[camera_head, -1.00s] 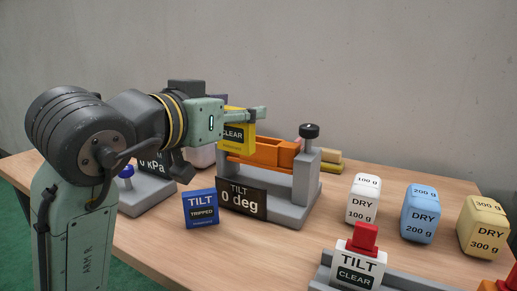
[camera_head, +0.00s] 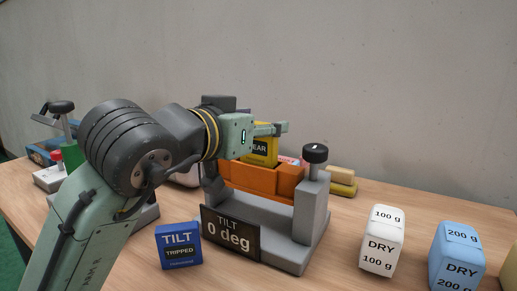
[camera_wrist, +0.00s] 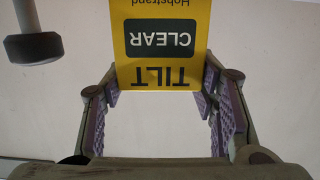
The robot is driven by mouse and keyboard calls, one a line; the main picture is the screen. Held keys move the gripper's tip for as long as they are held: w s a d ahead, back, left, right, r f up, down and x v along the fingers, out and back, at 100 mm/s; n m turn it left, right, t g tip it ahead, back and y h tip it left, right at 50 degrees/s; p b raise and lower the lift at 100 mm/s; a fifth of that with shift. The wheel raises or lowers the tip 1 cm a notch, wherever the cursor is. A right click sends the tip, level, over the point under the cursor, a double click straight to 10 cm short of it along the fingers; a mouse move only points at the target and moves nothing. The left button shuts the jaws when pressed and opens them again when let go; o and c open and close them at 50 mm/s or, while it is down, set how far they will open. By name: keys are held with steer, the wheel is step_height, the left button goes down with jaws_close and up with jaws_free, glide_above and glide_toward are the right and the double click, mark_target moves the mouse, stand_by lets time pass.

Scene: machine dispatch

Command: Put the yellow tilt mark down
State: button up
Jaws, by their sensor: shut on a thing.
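The yellow tilt mark (camera_head: 262,152) is a yellow block with a dark label reading CLEAR, held above and behind the orange part of the tilt stand. In the wrist view the yellow tilt mark (camera_wrist: 160,75) shows upside down with TILT and CLEAR on it, between the finger pads. My gripper (camera_head: 272,130) is shut on it; the fingers partly cover it in the head view. Whether the mark touches anything below cannot be told. A blue mark (camera_head: 178,245) reading TILT TRIPPED stands on the table, left of the stand's 0 deg display (camera_head: 230,235).
The grey tilt stand (camera_head: 300,250) with a black knob (camera_head: 315,153) and orange cradle (camera_head: 265,180) is below my gripper. White 100 g (camera_head: 382,240) and blue 200 g (camera_head: 458,255) blocks stand at right. Yellow pieces (camera_head: 342,182) lie behind the stand.

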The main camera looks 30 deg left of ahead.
mark_target(255, 146)
steer(key=shift+f, duration=1.85)
steer(key=shift+f, duration=0.2)
steer(key=o, duration=1.1)
steer(key=shift+r, duration=0.2)
steer(key=s+r+b, duration=0.1)
steer(key=s, duration=1.1)
steer(key=shift+d+r+b, duration=0.35)
steer(key=shift+d+r, duration=0.05)
